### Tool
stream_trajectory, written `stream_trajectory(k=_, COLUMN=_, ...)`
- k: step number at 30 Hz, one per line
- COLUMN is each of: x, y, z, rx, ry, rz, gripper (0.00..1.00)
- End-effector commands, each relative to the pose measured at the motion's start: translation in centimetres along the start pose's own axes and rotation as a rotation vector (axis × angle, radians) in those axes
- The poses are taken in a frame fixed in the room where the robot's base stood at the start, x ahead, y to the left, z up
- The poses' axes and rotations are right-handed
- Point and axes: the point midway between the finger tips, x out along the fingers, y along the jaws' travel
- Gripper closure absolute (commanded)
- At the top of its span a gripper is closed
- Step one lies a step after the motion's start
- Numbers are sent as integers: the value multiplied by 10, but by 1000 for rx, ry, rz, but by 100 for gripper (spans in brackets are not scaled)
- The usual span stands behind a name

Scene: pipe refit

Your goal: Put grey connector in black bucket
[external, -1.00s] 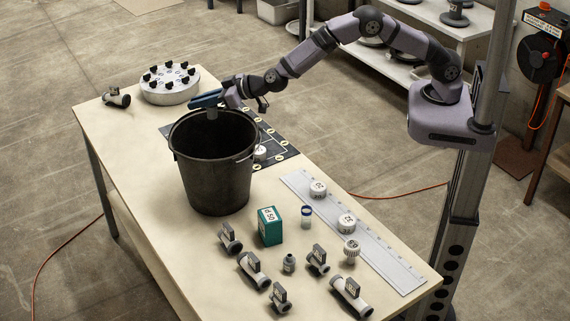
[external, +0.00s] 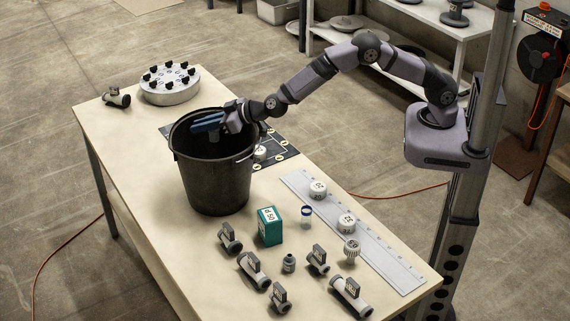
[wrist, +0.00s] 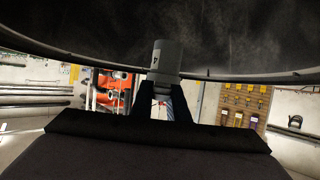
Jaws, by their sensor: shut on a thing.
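The black bucket (external: 213,178) stands upright on the table, and its dark inside wall (wrist: 240,35) fills the top of the wrist view. My gripper (external: 208,124) is at the bucket's mouth, with its blue fingers inside the rim. In the wrist view my gripper (wrist: 162,98) is shut on the grey connector (wrist: 165,58), a short grey cylinder with a dark mark.
A round flange with black knobs (external: 170,86) and a valve (external: 117,97) are at the far left. A black mat (external: 275,150) lies behind the bucket. Several valves, a teal box (external: 269,226) and a long white strip (external: 385,258) with white caps occupy the near end.

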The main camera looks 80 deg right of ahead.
Motion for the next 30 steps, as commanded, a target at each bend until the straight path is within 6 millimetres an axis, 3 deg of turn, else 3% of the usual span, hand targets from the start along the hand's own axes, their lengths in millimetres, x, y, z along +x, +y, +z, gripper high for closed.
stream_trajectory(k=8, x=0, y=0, z=0, rx=0, ry=1, rz=0, gripper=100)
stream_trajectory(k=9, x=0, y=0, z=0, rx=0, ry=0, rz=0, gripper=81)
stream_trajectory(k=12, x=0, y=0, z=0, rx=0, ry=0, rz=0, gripper=64)
stream_trajectory(k=30, x=0, y=0, z=0, rx=0, ry=0, rz=0, gripper=64)
